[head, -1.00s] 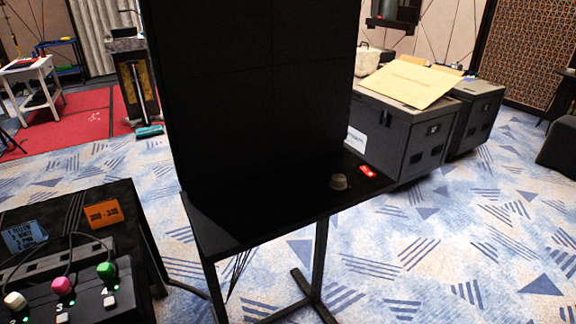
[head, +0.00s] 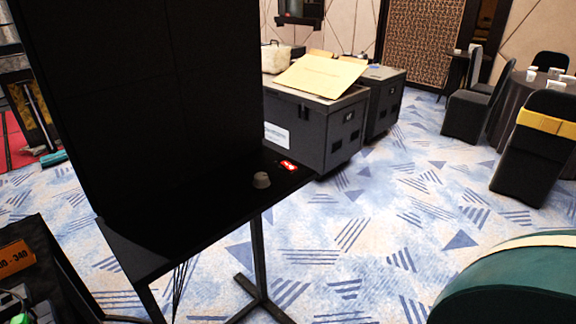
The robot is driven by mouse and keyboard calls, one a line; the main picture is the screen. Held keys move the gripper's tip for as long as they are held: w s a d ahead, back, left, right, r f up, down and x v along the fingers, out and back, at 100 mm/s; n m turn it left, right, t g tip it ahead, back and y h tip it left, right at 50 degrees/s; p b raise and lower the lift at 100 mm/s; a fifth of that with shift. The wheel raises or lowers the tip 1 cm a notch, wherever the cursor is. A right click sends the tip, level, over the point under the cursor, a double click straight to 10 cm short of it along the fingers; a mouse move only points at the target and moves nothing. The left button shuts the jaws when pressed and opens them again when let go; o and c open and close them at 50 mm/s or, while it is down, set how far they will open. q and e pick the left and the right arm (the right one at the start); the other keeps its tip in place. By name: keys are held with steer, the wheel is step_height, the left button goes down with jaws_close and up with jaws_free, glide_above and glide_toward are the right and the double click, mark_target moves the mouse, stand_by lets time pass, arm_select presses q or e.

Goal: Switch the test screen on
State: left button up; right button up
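The test screen (head: 140,95) is a tall black panel in the left half of the head view, dark all over. It stands at the back of a black shelf (head: 215,217) on a dark metal stand. A small grey-beige knob-like piece (head: 261,180) sits on the shelf's right part. Right behind it is a small red switch-like piece (head: 288,166) with a pale mark; its position cannot be told at this size. Neither of my grippers is in view.
Black equipment cases (head: 318,125) stand behind the shelf, with a cardboard sheet (head: 320,74) on top. A dark table with an orange label (head: 15,258) is at lower left. A green rounded seat (head: 505,285) is at lower right. Patterned carpet between is clear.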

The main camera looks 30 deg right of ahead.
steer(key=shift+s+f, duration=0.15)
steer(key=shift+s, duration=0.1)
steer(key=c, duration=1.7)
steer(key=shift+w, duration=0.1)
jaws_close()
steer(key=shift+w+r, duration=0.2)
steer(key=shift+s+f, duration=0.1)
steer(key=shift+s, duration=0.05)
